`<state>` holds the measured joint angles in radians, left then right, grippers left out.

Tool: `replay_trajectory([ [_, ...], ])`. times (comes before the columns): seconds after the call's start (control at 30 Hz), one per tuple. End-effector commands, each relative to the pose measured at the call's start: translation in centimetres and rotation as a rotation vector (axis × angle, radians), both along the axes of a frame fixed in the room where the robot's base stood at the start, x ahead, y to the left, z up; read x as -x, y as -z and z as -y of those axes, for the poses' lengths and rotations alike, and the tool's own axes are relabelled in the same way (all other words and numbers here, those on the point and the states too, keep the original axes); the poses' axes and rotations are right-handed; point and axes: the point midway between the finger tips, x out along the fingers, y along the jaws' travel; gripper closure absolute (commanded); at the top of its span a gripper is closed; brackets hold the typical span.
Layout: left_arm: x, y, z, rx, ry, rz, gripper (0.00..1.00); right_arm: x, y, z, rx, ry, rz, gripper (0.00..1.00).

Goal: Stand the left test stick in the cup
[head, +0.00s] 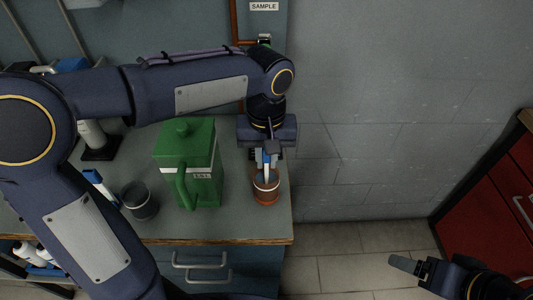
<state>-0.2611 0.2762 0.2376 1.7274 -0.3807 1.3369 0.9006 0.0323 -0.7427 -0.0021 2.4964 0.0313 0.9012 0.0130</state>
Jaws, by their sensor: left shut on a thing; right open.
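My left gripper (267,150) is shut on a test stick (267,169) with a blue upper part and a pale shaft. It holds the stick near upright over the reddish-brown cup (265,194), close to the worktop's right end. The stick's lower end overlaps the cup's mouth and appears to be inside it; whether it touches the bottom is hidden. My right gripper (410,267) is open and empty at the lower right, away from the worktop and over the floor.
A green jug (185,155) with a lid and label stands just left of the cup. A dark grey cup (139,202) stands left of it, with a blue-and-white stick (100,186) beside it. The worktop (240,222) ends right of the cup. Red cabinets (490,190) stand at right.

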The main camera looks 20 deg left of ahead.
Motion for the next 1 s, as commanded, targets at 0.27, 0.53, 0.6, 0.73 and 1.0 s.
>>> replay_trajectory([
  [0.27, 0.0, 0.6, 0.0, 0.0, 0.0, 0.001, 1.0, 0.0, 0.4, 0.0, 0.0, 0.0, 0.0, 0.23],
  [0.53, 0.0, 0.6, 0.0, 0.0, 0.0, 0.001, 0.67, 0.0, 0.4, 0.0, 0.0, 0.0, 0.0, 0.23],
  [0.6, 0.0, 0.6, 0.0, 0.0, 0.0, 0.001, 0.59, 0.0, 0.4, 0.0, 0.0, 0.0, 0.0, 0.23],
  [0.73, 0.0, 0.6, 0.0, 0.0, 0.0, 0.001, 0.59, 0.0, 0.4, 0.0, 0.0, 0.0, 0.0, 0.23],
  [1.0, -0.1, -0.7, 0.0, 0.002, -0.001, 0.005, 0.59, 0.0, 0.3, 0.0, 0.0, 0.0, 0.0, 0.23],
])
